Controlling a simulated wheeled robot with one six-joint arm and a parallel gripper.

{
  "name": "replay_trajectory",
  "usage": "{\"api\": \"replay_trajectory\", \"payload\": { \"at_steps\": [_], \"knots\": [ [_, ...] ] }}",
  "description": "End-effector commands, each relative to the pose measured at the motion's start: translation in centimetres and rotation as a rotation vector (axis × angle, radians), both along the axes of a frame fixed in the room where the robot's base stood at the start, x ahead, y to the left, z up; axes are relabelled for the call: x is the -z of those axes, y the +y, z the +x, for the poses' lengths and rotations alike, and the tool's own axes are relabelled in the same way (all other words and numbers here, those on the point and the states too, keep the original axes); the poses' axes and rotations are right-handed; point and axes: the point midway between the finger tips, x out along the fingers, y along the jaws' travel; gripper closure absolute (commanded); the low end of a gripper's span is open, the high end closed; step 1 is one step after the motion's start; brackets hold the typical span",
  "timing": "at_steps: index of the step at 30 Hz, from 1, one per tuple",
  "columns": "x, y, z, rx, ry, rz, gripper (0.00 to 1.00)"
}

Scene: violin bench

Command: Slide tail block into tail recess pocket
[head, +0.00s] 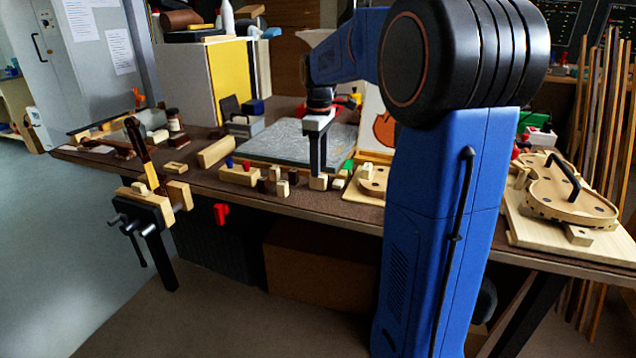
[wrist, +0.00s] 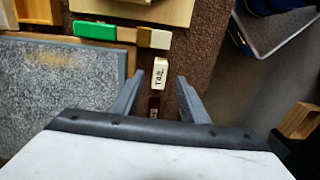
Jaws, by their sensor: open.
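The tail block (wrist: 160,75) is a small pale wooden block marked "TAIL" in the wrist view. My gripper (wrist: 158,82) is open, with one finger on each side of the block and a gap to each. In the head view my gripper (head: 318,158) points down over a pale block (head: 319,183) near the bench's front edge. A violin-shaped wooden form (head: 572,205) lies on a board at the right. A pale block (head: 578,236) sits at its near end. I cannot make out the tail recess pocket.
A dark block (wrist: 154,104) stands close to the tail block, between my fingers. A green piece (wrist: 95,31) and other small blocks lie nearby. A grey slab (head: 300,140) lies behind. A vise (head: 148,205) is at the left front edge. My arm hides part of the bench.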

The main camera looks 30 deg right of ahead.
Motion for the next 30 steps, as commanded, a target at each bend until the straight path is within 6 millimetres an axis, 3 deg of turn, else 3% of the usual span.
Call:
{"api": "replay_trajectory", "payload": {
  "at_steps": [12,22,27,30],
  "knots": [
    [4.6,0.2,0.3,0.0,0.001,0.001,0.59],
    [5.2,0.2,0.3,0.0,-0.001,0.0,0.59],
    [5.2,0.2,0.3,0.0,-0.001,0.0,1.0],
    [5.2,0.2,0.3,0.0,-0.001,0.0,1.0]
  ]
}}
